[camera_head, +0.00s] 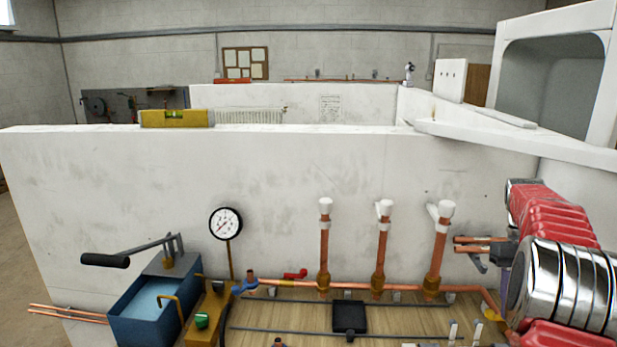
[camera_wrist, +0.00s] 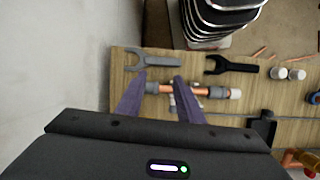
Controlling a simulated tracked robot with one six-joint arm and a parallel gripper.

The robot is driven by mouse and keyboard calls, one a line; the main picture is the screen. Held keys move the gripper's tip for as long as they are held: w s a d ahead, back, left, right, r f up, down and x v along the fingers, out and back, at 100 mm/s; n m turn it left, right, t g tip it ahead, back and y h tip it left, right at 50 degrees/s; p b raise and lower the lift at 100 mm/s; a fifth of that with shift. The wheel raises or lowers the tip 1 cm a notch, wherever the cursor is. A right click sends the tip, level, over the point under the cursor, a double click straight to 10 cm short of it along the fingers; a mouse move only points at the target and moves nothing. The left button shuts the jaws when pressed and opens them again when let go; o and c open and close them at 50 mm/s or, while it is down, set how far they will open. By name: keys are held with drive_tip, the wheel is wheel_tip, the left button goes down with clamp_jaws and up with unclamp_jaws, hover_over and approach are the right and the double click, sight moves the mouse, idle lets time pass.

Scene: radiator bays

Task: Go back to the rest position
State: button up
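My gripper shows in the wrist view (camera_wrist: 158,77) with its two purple fingers spread apart. It is open, with nothing seen clamped between them. A short copper pipe piece with grey fittings (camera_wrist: 217,92) and a white end lies on the wooden board just beyond and between the fingertips. I cannot tell how high the fingers are above it. In the head view my red and chrome arm fills the right side and reaches down beside the white wall. The gripper there is mostly hidden, with only a little purple showing.
A copper manifold with several white-capped risers (camera_head: 324,245), a gauge (camera_head: 225,223) and a blue water-filled pump box (camera_head: 150,325) stand before the white wall (camera_head: 120,185). A yellow level (camera_head: 175,118) rests on top of the wall.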

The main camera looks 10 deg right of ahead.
drive_tip(key=s+a+t+h, duration=0.1)
drive_tip(key=s+a+t, duration=0.1)
drive_tip(key=a, duration=0.8)
drive_tip(key=s+a+t, duration=0.2)
drive_tip(key=a, duration=0.9)
drive_tip(key=s+a+r+n+t, duration=0.1)
drive_tip(key=s+a+t, duration=0.1)
drive_tip(key=s+a, duration=0.3)
drive_tip(key=s+a+r+n+t, duration=0.2)
drive_tip(key=s+a, duration=0.4)
drive_tip(key=a, duration=0.8)
drive_tip(key=shift+s+r+t, duration=0.15)
drive_tip(key=shift+r+t, duration=0.15)
drive_tip(key=shift+t, duration=0.4)
drive_tip(key=shift+d, duration=0.1)
